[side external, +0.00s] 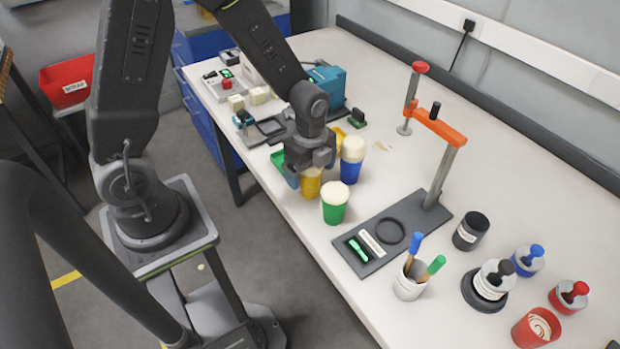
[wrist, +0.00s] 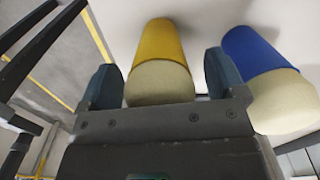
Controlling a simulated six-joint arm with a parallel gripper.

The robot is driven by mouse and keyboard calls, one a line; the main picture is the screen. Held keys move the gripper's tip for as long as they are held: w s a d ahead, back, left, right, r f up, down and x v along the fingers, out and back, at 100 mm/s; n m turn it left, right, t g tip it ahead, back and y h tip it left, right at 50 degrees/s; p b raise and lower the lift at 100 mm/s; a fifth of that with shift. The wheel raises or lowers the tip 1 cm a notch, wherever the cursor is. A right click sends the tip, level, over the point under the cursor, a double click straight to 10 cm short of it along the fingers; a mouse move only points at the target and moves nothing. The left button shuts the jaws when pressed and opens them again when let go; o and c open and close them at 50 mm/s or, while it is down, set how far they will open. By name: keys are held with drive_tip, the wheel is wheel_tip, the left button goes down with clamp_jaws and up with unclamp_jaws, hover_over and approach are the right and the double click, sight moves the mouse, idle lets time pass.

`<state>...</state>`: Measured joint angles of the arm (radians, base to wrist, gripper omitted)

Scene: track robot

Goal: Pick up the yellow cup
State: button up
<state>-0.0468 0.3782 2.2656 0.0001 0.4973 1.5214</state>
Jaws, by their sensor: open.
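The yellow cup (side external: 311,183) stands on the white bench near its front edge, with a pale cream top that shows in the wrist view. My gripper (side external: 309,172) is at the cup from above. In the wrist view the yellow cup (wrist: 163,50) lies between the two open blue-grey fingers (wrist: 160,80). I see space beside the cup and cannot tell whether either finger touches it. In the side view my gripper hides the cup's upper part.
A blue cup (side external: 351,160) stands close on the right, just outside one finger in the wrist view (wrist: 255,50). A green cup (side external: 335,202) stands nearer the front. A dark stand with an orange arm (side external: 435,125) is to the right.

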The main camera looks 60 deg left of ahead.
drive_tip(key=shift+c, duration=0.3)
drive_tip(key=c, duration=1)
drive_tip(key=shift+r, duration=0.15)
